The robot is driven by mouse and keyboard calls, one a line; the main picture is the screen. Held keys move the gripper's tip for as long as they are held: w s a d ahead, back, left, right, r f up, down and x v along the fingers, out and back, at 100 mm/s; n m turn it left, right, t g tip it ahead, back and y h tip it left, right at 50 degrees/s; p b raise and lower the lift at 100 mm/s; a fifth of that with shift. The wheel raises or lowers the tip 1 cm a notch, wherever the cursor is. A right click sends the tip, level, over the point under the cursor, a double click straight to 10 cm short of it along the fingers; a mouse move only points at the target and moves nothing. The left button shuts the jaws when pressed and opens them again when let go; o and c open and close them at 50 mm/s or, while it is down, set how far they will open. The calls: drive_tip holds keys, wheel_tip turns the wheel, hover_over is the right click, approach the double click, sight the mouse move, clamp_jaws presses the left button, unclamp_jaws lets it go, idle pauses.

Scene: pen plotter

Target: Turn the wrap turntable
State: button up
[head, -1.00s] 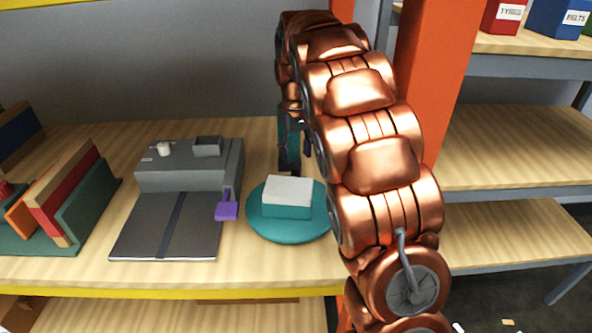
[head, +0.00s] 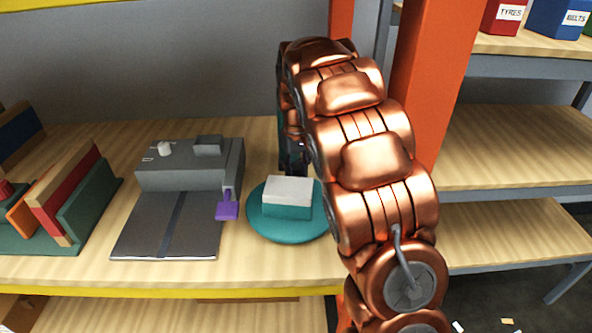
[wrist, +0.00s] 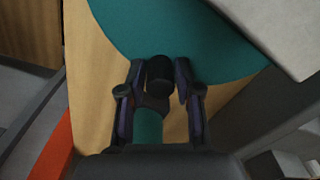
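The wrap turntable (head: 290,229) is a round teal disc on the shelf, with a white-topped teal block (head: 287,197) on it. In the wrist view the disc (wrist: 190,35) fills the top, with the block's pale corner (wrist: 285,30) at upper right. My gripper (wrist: 160,78) is at the disc's edge. Its two fingers stand apart, one on each side of a short dark knob (wrist: 159,69), with small gaps that suggest it is not clamped. A teal cylinder (wrist: 148,126) shows below the knob between the fingers. In the head view my arm mostly hides the gripper.
The grey plotter (head: 190,172), with its purple tab (head: 227,210), stands left of the turntable. Coloured upright boards (head: 75,195) are at far left. An orange post (head: 432,80) rises to the right. Bare shelf (head: 270,265) shows in front of the turntable.

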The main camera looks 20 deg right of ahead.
clamp_jaws()
drive_tip(key=shift+a, duration=0.1)
idle(0.4)
